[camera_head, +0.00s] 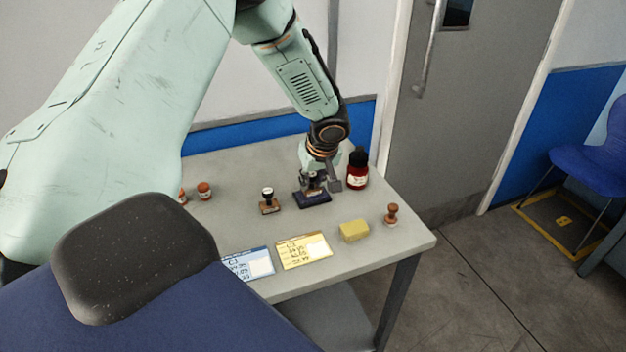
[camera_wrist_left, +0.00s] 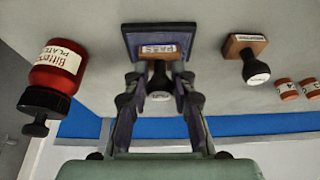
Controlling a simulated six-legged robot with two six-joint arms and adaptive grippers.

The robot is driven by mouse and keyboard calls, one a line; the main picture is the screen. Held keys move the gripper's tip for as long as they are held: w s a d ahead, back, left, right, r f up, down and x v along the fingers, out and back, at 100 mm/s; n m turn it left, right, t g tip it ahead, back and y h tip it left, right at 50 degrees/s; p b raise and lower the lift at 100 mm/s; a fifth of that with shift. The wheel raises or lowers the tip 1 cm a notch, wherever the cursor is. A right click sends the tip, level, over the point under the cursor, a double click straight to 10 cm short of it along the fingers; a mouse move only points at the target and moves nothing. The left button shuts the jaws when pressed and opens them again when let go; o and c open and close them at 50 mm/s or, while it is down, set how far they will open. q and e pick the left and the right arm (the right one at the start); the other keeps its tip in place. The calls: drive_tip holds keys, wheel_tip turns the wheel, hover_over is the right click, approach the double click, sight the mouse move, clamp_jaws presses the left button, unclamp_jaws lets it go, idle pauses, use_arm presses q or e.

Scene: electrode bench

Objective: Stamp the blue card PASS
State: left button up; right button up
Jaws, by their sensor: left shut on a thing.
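The blue card (camera_head: 248,264) lies at the table's front left, its left part hidden behind my own body. My left gripper (camera_wrist_left: 159,82) is shut on a stamp with a dark knob handle (camera_wrist_left: 160,78) and a label that seems to read PASS (camera_wrist_left: 157,49). It also shows in the head view (camera_head: 315,172), coming down from above. The held stamp is at the dark blue ink pad (camera_head: 313,198), which also shows in the wrist view (camera_wrist_left: 134,38). I cannot tell whether the stamp touches the pad. My right gripper is not in view.
A second stamp (camera_head: 268,201) stands left of the pad, and a red bottle (camera_head: 357,170) close to its right. Small orange-topped jars (camera_head: 204,190) stand left.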

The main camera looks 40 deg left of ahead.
use_arm(q)
drive_tip(key=shift+r+p, duration=1.7)
drive_tip(key=shift+r, duration=1.55)
